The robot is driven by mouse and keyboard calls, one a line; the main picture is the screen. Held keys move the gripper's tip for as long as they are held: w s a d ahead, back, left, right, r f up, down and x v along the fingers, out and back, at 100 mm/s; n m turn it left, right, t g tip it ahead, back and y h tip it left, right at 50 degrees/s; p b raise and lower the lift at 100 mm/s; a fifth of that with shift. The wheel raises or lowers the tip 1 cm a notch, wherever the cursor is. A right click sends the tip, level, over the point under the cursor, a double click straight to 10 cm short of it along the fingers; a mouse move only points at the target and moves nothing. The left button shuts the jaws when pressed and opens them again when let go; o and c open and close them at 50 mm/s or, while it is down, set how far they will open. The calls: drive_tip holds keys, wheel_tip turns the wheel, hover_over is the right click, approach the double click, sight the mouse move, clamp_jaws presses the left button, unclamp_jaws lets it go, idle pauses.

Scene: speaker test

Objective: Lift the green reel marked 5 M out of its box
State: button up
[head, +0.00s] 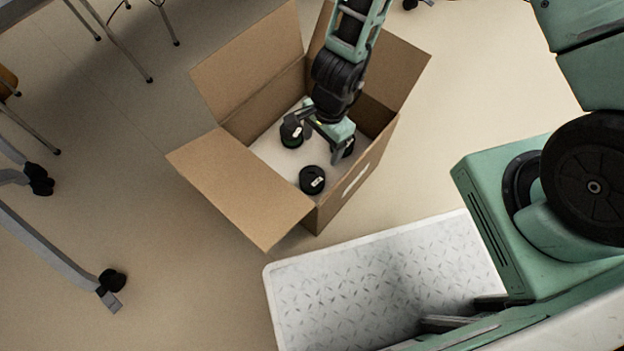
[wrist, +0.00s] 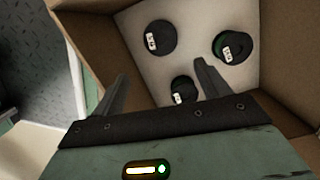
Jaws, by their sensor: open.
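A dark reel with a green edge (head: 291,136) stands on the pale floor of the open cardboard box (head: 240,185), at the left in the head view. It shows at the upper right in the wrist view (wrist: 231,46), with a white label too small to read surely. My gripper (head: 321,134) is inside the box, open and empty, right of the green reel in the head view. In the wrist view my gripper (wrist: 161,70) has its fingers apart, and the green reel lies beyond the right finger, not between them.
A black reel (head: 312,182) stands at the box's near side; it also shows in the wrist view (wrist: 155,37). Another dark reel (head: 349,148) is partly hidden behind my gripper. The flaps are spread open. Chair legs stand at the left; a white tray (head: 335,275) is in front.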

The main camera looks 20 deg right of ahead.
sight(312, 176)
drive_tip(key=f+b, duration=0.2)
drive_tip(key=f, duration=0.1)
drive_tip(key=a+f+b, duration=0.1)
drive_tip(key=f+b, duration=0.1)
drive_tip(key=f, duration=0.2)
drive_tip(key=f+b, duration=0.3)
drive_tip(key=f, duration=0.1)
drive_tip(key=shift+s+a, duration=0.25)
drive_tip(key=shift+s, duration=0.05)
drive_tip(key=f+b, duration=0.2)
drive_tip(key=a+f+b, duration=0.1)
drive_tip(key=f+b, duration=0.1)
drive_tip(key=f, duration=0.1)
drive_tip(key=shift+s+b, duration=0.2)
drive_tip(key=shift+b, duration=0.2)
drive_tip(key=c, duration=0.8)
drive_tip(key=shift+r, duration=0.15)
